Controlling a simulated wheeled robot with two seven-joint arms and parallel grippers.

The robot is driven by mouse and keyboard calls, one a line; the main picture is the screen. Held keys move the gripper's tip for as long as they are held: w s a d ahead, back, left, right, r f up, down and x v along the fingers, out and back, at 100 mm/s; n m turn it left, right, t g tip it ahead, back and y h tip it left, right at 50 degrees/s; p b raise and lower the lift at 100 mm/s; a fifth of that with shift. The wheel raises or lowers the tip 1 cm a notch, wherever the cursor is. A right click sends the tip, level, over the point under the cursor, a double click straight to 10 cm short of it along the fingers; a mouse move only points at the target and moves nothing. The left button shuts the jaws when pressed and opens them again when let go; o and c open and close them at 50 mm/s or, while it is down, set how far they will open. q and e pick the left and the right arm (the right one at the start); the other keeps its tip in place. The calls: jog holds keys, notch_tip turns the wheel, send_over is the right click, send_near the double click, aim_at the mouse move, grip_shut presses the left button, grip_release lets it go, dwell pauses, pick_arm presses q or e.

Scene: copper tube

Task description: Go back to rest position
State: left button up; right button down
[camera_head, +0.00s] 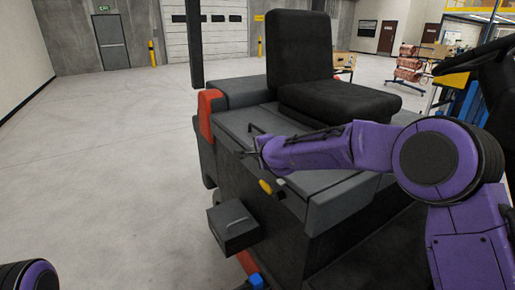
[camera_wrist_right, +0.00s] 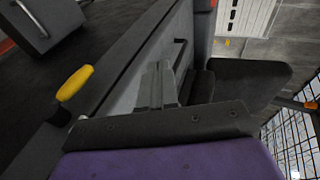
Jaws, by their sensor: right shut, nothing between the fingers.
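My right arm reaches in from the right in the head view. Its right gripper (camera_head: 250,150) is over the grey deck of a vehicle (camera_head: 240,118), in front of the black seat (camera_head: 340,98). In the right wrist view the fingers of this gripper (camera_wrist_right: 158,85) are together with nothing between them. Part of my left arm shows at the lower left corner of the head view, but its gripper is out of the picture.
A yellow-tipped lever (camera_head: 266,187) and a dark box (camera_head: 233,226) are on the vehicle's side, close to my right gripper. A dark steering wheel (camera_head: 475,64) is at the upper right. Copper-coloured coils (camera_head: 410,62) stand on a far rack. The floor at left is clear.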

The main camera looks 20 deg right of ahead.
jog(key=shift+s+r, duration=0.1)
jog(key=shift+r, duration=0.25)
jog(key=s+d+f+n+g+h+b, duration=0.1)
jog(key=s+d+f+n, duration=0.1)
jog(key=s+f, duration=0.6)
jog(key=s+d+f+n+g+h+b, duration=0.1)
jog(key=s+d+f+n+h, duration=0.2)
jog(key=f, duration=0.9)
jog(key=s+d+f+n+g+b, duration=0.1)
jog(key=s+d+f, duration=0.1)
jog(key=s+f, duration=0.7)
jog(key=s+d+f+n+g+b, duration=0.1)
jog(key=s+f+g, duration=0.1)
jog(key=s+f, duration=0.4)
jog(key=s+d+f+n+g+b, duration=0.1)
jog(key=s+f, duration=0.6)
jog(key=s, duration=0.8)
jog(key=s+d+f+n+g+b, duration=0.1)
jog(key=s+f+g, duration=0.3)
jog(key=s, duration=0.7)
notch_tip(320, 180, down, 3)
jog(key=shift+s+d+r+n+b, duration=0.1)
jog(key=shift+s+d+n+b, duration=0.15)
jog(key=shift+b, duration=0.35)
jog(key=shift+w, duration=0.1)
